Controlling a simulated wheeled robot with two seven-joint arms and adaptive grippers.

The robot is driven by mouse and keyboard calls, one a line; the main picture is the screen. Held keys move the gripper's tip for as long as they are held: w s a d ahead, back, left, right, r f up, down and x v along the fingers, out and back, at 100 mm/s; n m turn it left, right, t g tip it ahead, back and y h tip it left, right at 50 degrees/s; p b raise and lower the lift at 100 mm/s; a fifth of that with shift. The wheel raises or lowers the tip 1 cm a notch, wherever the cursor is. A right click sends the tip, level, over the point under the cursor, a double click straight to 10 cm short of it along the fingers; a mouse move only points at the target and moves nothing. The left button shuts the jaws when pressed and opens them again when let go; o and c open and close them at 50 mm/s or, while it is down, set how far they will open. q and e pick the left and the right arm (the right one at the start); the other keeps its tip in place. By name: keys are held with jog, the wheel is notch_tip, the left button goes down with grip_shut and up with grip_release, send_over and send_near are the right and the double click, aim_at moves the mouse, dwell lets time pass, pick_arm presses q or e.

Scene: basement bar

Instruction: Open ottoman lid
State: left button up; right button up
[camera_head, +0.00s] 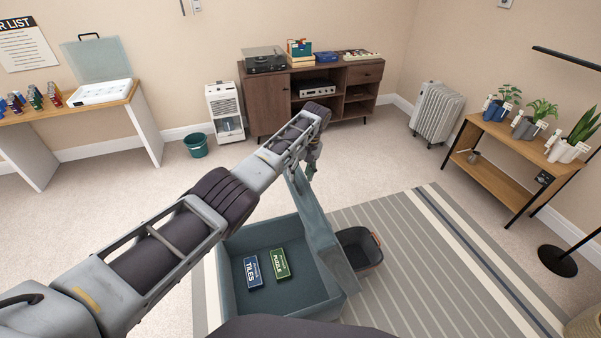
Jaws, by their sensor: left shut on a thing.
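The teal ottoman (238,243) stands open below me on the striped rug. Inside lie a blue box marked TILES (253,272) and a green box marked PUZZLE (279,263). The ottoman's lid (322,232) is raised and stands steeply along the right side of the box, seen nearly edge-on. My left arm reaches in from the lower left across the view. My left gripper (310,172) is at the lid's upper far end and shut on it; the arm partly hides the fingers. My right gripper is not in view.
A dark open basket (359,250) stands just right of the lid. The striped rug (425,270) is otherwise clear. Behind are a wooden cabinet (270,100), a green bin (196,146), a white radiator (437,112) and a plant bench (505,165) at the right.

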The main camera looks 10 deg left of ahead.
pick_arm(q)
jog(key=shift+s+d+f, duration=0.2)
jog(key=shift+s+f, duration=0.05)
jog(key=shift+f, duration=0.3)
jog(key=shift+w+d+r, duration=0.1)
jog(key=shift+w+r, duration=0.1)
jog(key=shift+r, duration=0.5)
jog(key=v, duration=1.1)
jog(key=shift+w+r, duration=0.15)
jog(key=shift+r, duration=0.2)
